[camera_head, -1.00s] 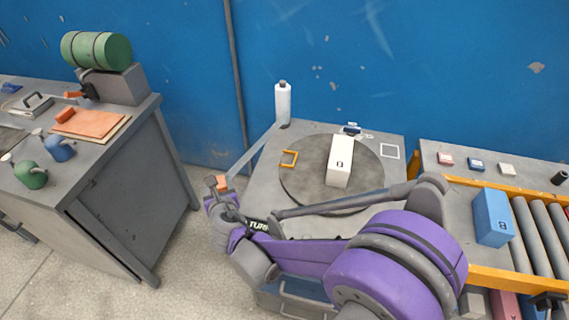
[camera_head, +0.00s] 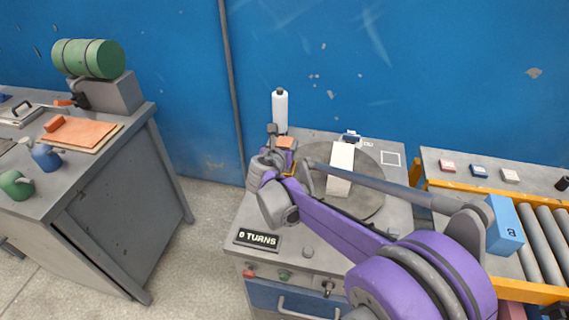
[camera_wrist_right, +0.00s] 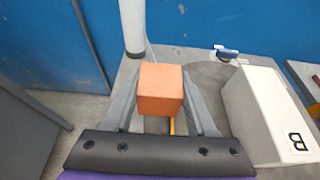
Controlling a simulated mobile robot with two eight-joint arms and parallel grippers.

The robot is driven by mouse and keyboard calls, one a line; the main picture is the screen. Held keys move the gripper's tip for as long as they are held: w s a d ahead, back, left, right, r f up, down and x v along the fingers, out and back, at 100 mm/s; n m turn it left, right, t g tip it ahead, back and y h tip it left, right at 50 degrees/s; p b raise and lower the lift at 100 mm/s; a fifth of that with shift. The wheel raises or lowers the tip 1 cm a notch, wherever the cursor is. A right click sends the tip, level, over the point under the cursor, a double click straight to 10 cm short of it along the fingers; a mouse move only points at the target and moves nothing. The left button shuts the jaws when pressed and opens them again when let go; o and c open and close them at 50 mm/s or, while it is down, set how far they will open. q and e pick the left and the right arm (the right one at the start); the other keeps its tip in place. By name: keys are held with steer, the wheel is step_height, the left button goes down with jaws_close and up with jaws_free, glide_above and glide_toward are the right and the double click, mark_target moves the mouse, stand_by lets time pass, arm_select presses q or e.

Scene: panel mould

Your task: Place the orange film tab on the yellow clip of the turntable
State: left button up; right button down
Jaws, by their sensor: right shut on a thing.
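My right gripper (camera_head: 283,140) is shut on the orange film tab (camera_head: 286,144). In the right wrist view the tab (camera_wrist_right: 160,88) is a block between the two grey fingers, near the foot of the white film roll (camera_wrist_right: 132,28). The round grey turntable (camera_head: 370,198) carries a white box (camera_head: 341,168) marked B. The gripper is over the turntable's left edge. Whether tab and clip touch, I cannot tell. My left gripper is out of view.
The white roll (camera_head: 280,110) stands upright behind the gripper. A "0 TURNS" display (camera_head: 257,239) is at the machine's front left. A blue box (camera_head: 505,225) is by the rollers at right. A bench (camera_head: 100,215) with cans stands at left, across a floor gap.

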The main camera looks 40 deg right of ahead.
step_height(320, 180, down, 6)
steer(key=shift+f+b, duration=0.25)
steer(key=shift+b, duration=0.25)
steer(key=shift+f, duration=0.1)
steer(key=shift+f, duration=0.15)
steer(key=shift+c, duration=1)
jaws_free()
steer(key=shift+r, duration=0.2)
steer(key=shift+s+a+r, duration=0.1)
steer(key=shift+a+r, duration=0.1)
steer(key=shift+r, duration=0.05)
steer(key=p+v, duration=0.1)
steer(key=v, duration=1)
steer(key=shift+a, duration=0.2)
steer(key=shift+s+r, duration=0.1)
steer(key=shift+s, duration=0.05)
